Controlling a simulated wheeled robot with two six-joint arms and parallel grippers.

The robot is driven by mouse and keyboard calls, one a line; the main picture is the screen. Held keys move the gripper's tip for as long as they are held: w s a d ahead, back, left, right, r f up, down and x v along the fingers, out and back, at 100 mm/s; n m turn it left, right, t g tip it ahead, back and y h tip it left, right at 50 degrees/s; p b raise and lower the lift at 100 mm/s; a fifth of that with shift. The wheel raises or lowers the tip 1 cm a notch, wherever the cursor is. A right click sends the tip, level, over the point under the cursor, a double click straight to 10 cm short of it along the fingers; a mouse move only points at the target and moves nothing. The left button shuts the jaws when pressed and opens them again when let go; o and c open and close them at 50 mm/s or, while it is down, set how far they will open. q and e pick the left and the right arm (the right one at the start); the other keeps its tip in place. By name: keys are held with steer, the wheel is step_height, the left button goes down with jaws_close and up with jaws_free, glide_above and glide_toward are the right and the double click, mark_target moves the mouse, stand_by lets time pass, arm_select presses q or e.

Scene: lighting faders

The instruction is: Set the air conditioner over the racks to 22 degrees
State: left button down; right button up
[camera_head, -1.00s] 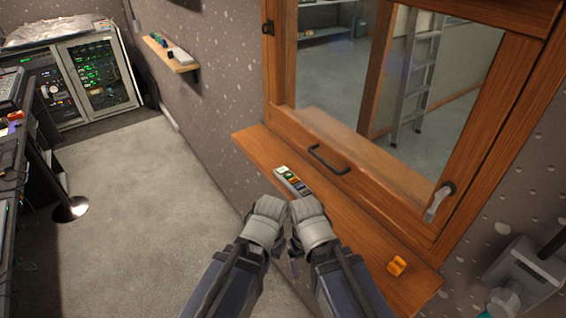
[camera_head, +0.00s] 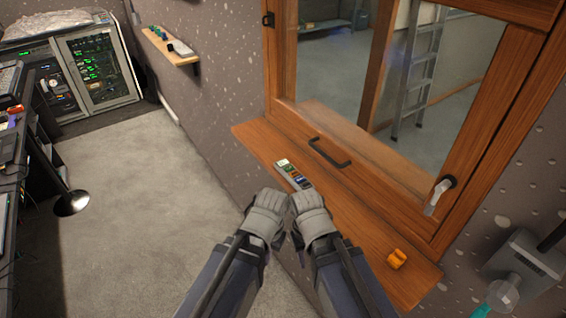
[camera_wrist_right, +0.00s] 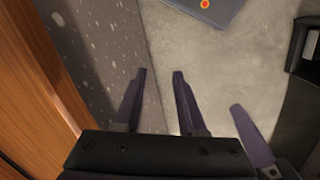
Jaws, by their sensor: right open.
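A slim grey handset (camera_head: 294,175) with a pale green patch at its far end and several coloured buttons lies on the wooden window ledge (camera_head: 262,142). It looks like a remote, but its display is too small to read. No air conditioner is in view. My right gripper (camera_head: 312,212) is just in front of the handset's near end, seen from above and behind. In the right wrist view its two fingers (camera_wrist_right: 158,95) are apart with nothing between them. My left gripper (camera_head: 265,210) is close beside it, its fingers mostly hidden.
An orange clip-like object (camera_head: 397,258) lies on the ledge's near end. The window has a black pull handle (camera_head: 330,153) and a grey latch (camera_head: 438,194). A small shelf (camera_head: 170,47) and rack cabinet (camera_head: 97,70) stand farther off.

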jaws_close()
steer(key=shift+w+r, duration=0.1)
stand_by(1.0)
